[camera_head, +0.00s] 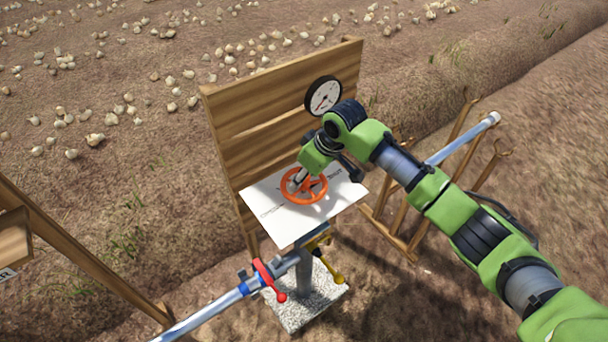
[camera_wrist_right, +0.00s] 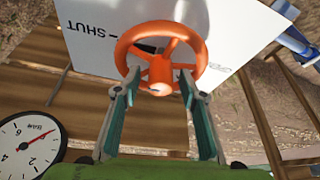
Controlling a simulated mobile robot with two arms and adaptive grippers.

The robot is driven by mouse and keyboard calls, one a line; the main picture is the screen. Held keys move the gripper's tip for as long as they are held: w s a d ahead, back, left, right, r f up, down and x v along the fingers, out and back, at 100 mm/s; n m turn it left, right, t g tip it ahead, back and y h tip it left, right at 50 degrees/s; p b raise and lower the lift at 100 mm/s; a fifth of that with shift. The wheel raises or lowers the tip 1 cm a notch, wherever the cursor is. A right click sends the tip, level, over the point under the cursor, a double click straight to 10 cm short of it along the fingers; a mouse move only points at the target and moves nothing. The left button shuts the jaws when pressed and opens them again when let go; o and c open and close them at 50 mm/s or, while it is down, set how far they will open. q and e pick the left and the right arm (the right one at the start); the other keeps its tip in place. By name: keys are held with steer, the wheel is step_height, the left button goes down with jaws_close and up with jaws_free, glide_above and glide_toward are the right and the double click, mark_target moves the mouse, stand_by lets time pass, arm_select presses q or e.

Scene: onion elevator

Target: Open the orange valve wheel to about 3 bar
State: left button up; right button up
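In the wrist view the wheel (camera_wrist_right: 121,52) fills the upper middle. My right gripper (camera_wrist_right: 160,78) reaches it from above; its two fingers are apart, one on each side of the hub, overlapping the wheel's near rim. I cannot tell whether they touch it. The round white gauge (camera_head: 323,96) is on the wooden panel, its red needle pointing to the lower left. The gauge (camera_wrist_right: 28,148) is partly cut off in the wrist view; its exact reading is unclear. My left gripper is out of view.
The sign (camera_wrist_right: 88,32) reads SHUT beside the wheel. Below the board is a pipe (camera_head: 215,309) with red (camera_head: 270,280) and yellow (camera_head: 329,266) handles. The wooden panel (camera_head: 265,115) rises behind. A wooden rack (camera_head: 401,240) holding a pipe stands at right.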

jaws_close()
steer(key=shift+n, duration=0.3)
steer(key=shift+n+g+y, duration=0.3)
steer(key=shift+n+g, duration=0.1)
steer(key=shift+n, duration=0.6)
steer(key=shift+n+g, duration=0.4)
steer(key=shift+n, duration=0.8)
steer(key=shift+n+g+b, duration=0.8)
steer(key=shift+n+b, duration=0.6)
steer(key=shift+n, duration=0.5)
